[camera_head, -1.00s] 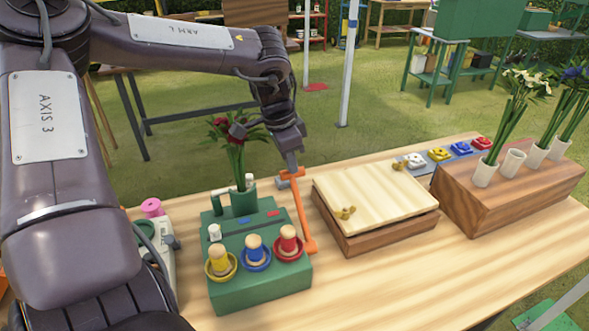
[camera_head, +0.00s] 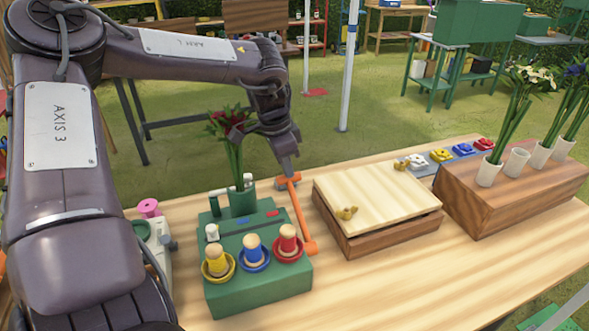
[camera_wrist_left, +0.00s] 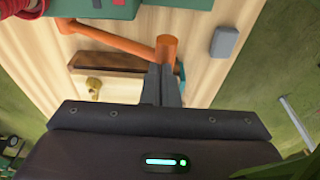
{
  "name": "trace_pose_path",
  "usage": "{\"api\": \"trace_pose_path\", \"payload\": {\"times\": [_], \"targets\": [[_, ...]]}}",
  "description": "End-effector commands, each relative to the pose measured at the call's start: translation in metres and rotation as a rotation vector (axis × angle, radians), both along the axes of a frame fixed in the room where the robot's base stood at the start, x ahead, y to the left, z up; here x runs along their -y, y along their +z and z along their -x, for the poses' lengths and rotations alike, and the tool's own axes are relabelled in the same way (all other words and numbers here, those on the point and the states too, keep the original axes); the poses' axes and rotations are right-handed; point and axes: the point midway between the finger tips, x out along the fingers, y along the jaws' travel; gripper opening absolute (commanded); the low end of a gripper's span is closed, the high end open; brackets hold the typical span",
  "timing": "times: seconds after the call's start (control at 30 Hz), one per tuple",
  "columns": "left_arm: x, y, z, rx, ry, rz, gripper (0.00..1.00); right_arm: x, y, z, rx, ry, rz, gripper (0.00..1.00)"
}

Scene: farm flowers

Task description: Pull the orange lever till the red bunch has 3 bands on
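The orange lever (camera_head: 301,215) runs from the right side of the green machine (camera_head: 258,295) up to a crosswise handle (camera_head: 288,182). My left gripper (camera_head: 288,168) is at that handle from above. In the left wrist view its fingers (camera_wrist_left: 162,82) are close together, with their tips at the orange handle (camera_wrist_left: 166,48); I see nothing between them. The red bunch (camera_head: 234,150) stands upright in the green cup (camera_head: 243,203) on the machine. Any bands on its stems are too small to make out. My right gripper is not in view.
Yellow (camera_head: 216,263), blue (camera_head: 253,249) and red (camera_head: 288,240) spools stand on the machine's front. A wooden box with a pale lid (camera_head: 375,192) is close to the lever's right. A brown block (camera_head: 490,205) holds white cups with flowers. The front table is clear.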

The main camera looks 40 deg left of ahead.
Motion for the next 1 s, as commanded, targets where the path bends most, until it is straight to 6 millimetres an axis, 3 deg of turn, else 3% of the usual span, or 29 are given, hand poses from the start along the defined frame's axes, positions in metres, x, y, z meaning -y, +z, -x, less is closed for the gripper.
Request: {"api": "trace_pose_path", "payload": {"times": [0.13, 0.57, 1.0], "targets": [[-0.005, -0.014, -0.002, -0.003, -0.001, 0.002, 0.0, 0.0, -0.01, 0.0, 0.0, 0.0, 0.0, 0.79], [-0.007, -0.016, -0.003, -0.003, -0.001, 0.002, 0.0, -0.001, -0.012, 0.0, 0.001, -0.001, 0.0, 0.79], [-0.015, -0.048, -0.007, -0.003, -0.001, 0.002, 0.0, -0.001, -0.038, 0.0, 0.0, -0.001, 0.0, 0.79]]}}
